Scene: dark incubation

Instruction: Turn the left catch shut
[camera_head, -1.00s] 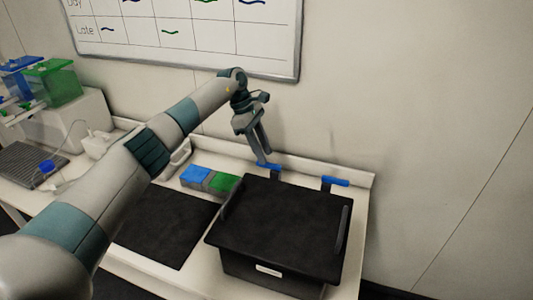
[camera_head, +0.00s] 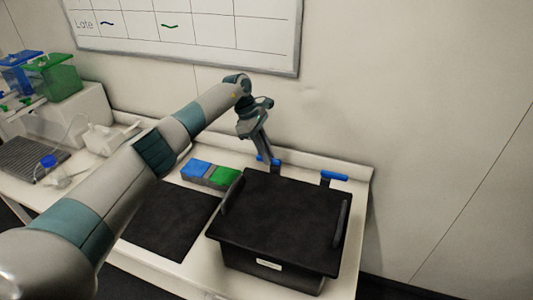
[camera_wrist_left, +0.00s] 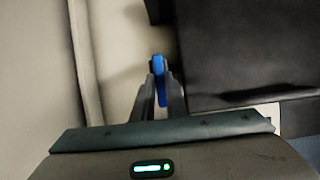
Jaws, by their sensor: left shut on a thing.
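The black box (camera_head: 280,215) with its lid on stands on the bench. Two blue-topped catches rise behind its back edge. The left catch (camera_head: 276,162) is partly hidden by my left gripper (camera_head: 268,158), which comes down on it from above. In the left wrist view the blue handle of the left catch (camera_wrist_left: 158,68) sits between the fingertips of my left gripper (camera_wrist_left: 159,80), which is shut on it. The right catch (camera_head: 334,176) stands apart to the right, its blue handle lying sideways. My right gripper is not in view.
A blue block (camera_head: 195,170) and a green block (camera_head: 224,178) lie left of the box. A black mat (camera_head: 165,220) covers the bench in front of them. The wall (camera_head: 400,130) is close behind the catches. Blue and green tanks (camera_head: 55,78) stand far left.

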